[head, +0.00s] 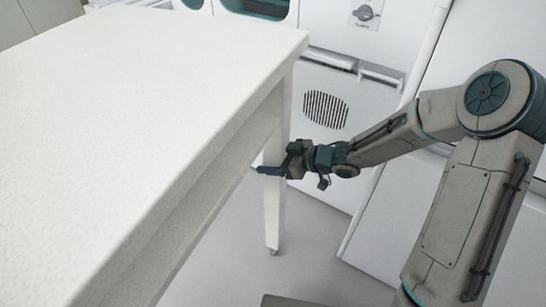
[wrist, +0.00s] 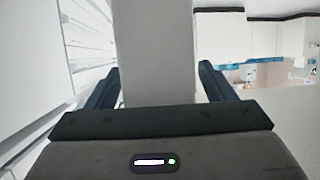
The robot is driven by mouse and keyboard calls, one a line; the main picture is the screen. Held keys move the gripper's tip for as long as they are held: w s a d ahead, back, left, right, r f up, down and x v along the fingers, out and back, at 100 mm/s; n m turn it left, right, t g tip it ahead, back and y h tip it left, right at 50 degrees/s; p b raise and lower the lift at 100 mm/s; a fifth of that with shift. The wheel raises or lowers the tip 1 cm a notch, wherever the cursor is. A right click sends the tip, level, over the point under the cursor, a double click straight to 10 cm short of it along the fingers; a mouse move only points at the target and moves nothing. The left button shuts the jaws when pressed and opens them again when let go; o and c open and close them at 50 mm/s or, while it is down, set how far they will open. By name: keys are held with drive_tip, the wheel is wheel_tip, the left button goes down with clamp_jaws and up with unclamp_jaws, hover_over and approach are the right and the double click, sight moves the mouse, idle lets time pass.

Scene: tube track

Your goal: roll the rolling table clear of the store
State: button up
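The rolling table (head: 150,75) is white, with a broad top that fills the left of the head view. Its near right leg (head: 272,212) stands on the floor with a small dark caster at its foot. My gripper (head: 270,170) is at this leg, below the top, with one finger across the leg's front. In the wrist view the leg (wrist: 155,55) stands between my two fingers (wrist: 158,85) and fills nearly all the room between their tips. The gripper looks shut on the leg. The other legs are hidden.
White units line the back, one with a round dark grille (head: 325,109) and one with a dial (head: 363,13). A white panel (head: 390,225) stands close on the right, behind my arm. Grey floor (head: 310,240) is bare below the gripper.

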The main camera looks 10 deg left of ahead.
drive_tip(key=p+v, duration=0.5)
drive_tip(key=v, duration=0.8)
drive_tip(key=shift+d+p, duration=0.35)
drive_tip(key=shift+d, duration=0.05)
drive_tip(key=shift+s+r, duration=0.1)
